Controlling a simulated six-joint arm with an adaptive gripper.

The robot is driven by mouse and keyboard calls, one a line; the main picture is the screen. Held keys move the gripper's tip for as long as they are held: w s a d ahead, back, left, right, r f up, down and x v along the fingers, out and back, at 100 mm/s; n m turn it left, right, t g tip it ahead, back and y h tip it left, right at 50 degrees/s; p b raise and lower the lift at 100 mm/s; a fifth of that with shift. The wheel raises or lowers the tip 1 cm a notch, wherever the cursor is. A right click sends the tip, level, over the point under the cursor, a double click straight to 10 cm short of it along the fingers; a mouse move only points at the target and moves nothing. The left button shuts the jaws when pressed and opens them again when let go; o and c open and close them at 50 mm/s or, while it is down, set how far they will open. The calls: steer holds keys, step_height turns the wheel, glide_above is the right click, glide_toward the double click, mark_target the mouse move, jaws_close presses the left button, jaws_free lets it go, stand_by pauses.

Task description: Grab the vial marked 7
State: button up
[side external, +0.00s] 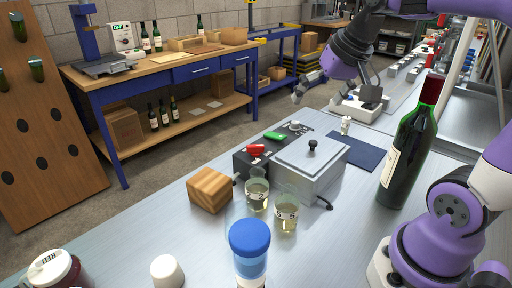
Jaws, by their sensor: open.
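Two clear glass vessels with pale yellow liquid stand side by side in front of the grey metal box, a left one (257,194) and a right one (286,214). Both bear small labels with marks too small to read surely, so I cannot tell which is 7. A blue-capped clear container (251,252) stands nearer the camera, its marking not readable. My gripper (297,96) is open and empty, above the far left edge of the worktable and well behind the vessels, touching none of them.
A wooden block (209,190) stands left of the vessels. The grey box with a black knob (311,165) stands behind them. A tall green bottle (408,145) stands right. A white cap (166,271) and a labelled jar (55,270) are front left. The left table surface is mostly clear.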

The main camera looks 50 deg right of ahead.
steer(key=s+a+f+n+y, duration=0.1)
steer(key=s+a+f+n, duration=0.3)
steer(key=s+a+n, duration=0.2)
steer(key=shift+s+a, duration=0.3)
steer(key=shift+a, duration=0.5)
steer(key=shift+f, duration=0.1)
steer(key=c, duration=0.6)
